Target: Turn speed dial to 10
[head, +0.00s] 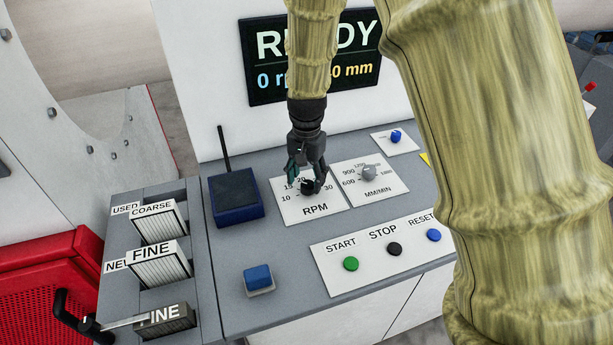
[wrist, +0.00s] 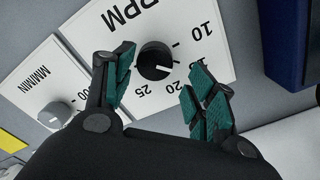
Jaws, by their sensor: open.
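The speed dial is a small black knob (head: 307,187) on a white RPM plate (head: 297,213), with numbers around it including 10, 15, 20 and 30. In the wrist view, the knob (wrist: 153,58) shows a white pointer line roughly toward the 20 side; its exact reading is hard to tell. My gripper (head: 306,178) is over the plate, pointing down. In the wrist view, my gripper (wrist: 162,82) is open, its green-padded fingers on either side of the knob with gaps showing. Whether the fingertips are down at knob height is unclear.
A grey MM/MIN dial (head: 369,173) is close on the right. A dark blue box with an antenna (head: 235,196) stands on the left. START (head: 351,264), STOP (head: 394,249) and RESET (head: 433,235) buttons are in front. A READY display (head: 270,75) is behind.

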